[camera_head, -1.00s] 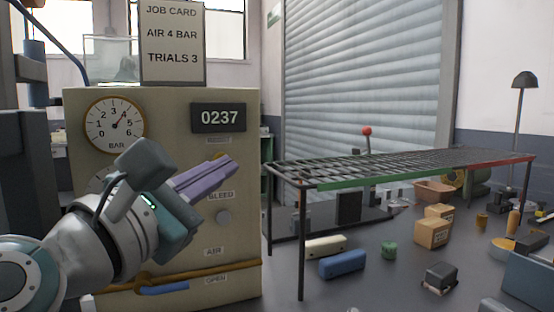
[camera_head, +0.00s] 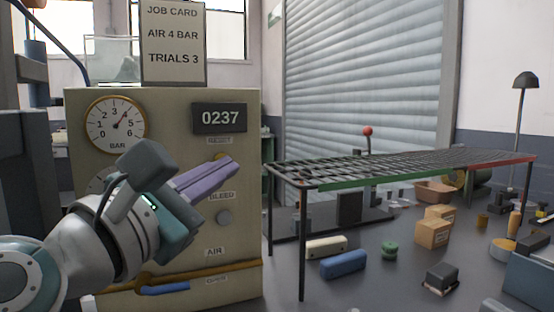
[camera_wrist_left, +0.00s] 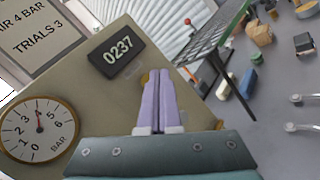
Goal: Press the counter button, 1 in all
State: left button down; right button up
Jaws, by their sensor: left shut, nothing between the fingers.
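A beige panel (camera_head: 90,250) carries a dark counter display (camera_head: 219,118) reading 0237, which also shows in the wrist view (camera_wrist_left: 117,50). Below it, under a small label too small to read, a yellow round part (camera_head: 221,156), seemingly the button, is mostly hidden behind my left fingers. A yellow edge of it shows beside the fingers in the wrist view (camera_wrist_left: 145,78). My left gripper (camera_head: 234,163) is shut and empty, its purple fingers (camera_wrist_left: 160,74) together and pointing at the panel by this part. I cannot tell whether they touch it. My right gripper is not in view.
A pressure gauge (camera_head: 115,125) and job card (camera_head: 173,42) are at upper left. A grated table (camera_head: 400,165) stands right, with boxes (camera_head: 433,233) on the floor.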

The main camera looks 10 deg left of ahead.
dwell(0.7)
pick_arm(q)
jog(key=shift+w+a, duration=0.25)
jog(key=shift+w, duration=0.1)
jog(key=shift+w+a, duration=0.25)
jog(key=shift+w, duration=0.15)
dwell(0.6)
jog(key=shift+s, duration=0.1)
jog(key=shift+s+d+p, duration=0.45)
jog(key=shift+s+d, duration=0.05)
jog(key=shift+s, duration=0.15)
jog(key=shift+s+d+p, duration=0.4)
jog(key=shift+s+d, duration=0.3)
jog(key=shift+s, duration=0.35)
jog(key=shift+s+d+p, duration=0.35)
jog(key=shift+s+d, duration=0.35)
jog(key=shift+s, duration=0.35)
